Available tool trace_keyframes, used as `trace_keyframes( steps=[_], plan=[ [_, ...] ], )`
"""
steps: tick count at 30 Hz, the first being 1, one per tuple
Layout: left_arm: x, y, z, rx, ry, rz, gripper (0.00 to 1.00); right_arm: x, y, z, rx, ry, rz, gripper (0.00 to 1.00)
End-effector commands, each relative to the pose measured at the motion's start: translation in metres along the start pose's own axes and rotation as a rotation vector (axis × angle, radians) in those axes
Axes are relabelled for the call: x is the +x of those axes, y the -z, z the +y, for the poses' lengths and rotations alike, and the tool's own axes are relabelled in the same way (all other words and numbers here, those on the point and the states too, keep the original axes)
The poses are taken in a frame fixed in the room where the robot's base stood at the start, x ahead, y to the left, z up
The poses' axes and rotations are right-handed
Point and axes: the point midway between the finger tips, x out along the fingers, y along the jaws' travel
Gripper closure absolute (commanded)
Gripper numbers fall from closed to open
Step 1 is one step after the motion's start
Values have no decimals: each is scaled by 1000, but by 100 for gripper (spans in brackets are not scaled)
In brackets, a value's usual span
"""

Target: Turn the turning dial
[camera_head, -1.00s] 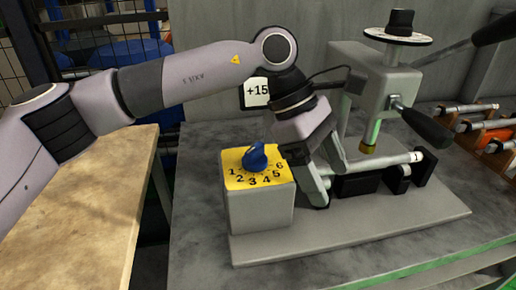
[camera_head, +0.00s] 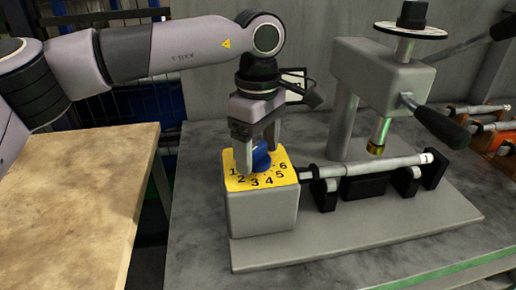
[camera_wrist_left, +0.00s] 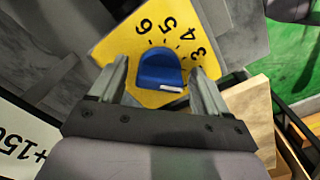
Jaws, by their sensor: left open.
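The turning dial (camera_head: 262,158) is a blue knob on a yellow plate (camera_head: 240,184) numbered 1 to 6, on top of a grey box. In the left wrist view the dial (camera_wrist_left: 160,70) has a white mark on its edge. My left gripper (camera_head: 258,165) points down over the dial, its fingers open on either side of the knob. In the left wrist view the fingers of the left gripper (camera_wrist_left: 159,85) flank the knob with gaps showing; I cannot tell any contact. My right gripper is out of view.
Right of the box, a metal shaft (camera_head: 385,164) lies on black supports. A grey press-like column (camera_head: 380,75) with a black-handled lever (camera_head: 440,125) stands behind it. A wooden table (camera_head: 60,210) is at the left. Parts in racks lie at the far right.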

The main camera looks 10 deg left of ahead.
Motion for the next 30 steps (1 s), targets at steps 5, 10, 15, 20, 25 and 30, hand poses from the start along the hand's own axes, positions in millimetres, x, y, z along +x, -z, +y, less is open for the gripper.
trace_keyframes(
  steps=[5,10,15,20,25,30],
  plan=[
    [3,0,0,0,0,0,23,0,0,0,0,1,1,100],
    [3,0,0,-1,0,-1,40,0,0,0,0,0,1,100],
    [3,0,0,0,0,-1,78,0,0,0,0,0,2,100],
    [3,-1,0,-5,0,-2,78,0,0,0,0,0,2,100],
    [3,-1,0,-48,0,-3,78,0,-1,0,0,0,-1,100],
    [3,-1,0,-143,0,-4,77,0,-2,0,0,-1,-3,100]
  ],
)
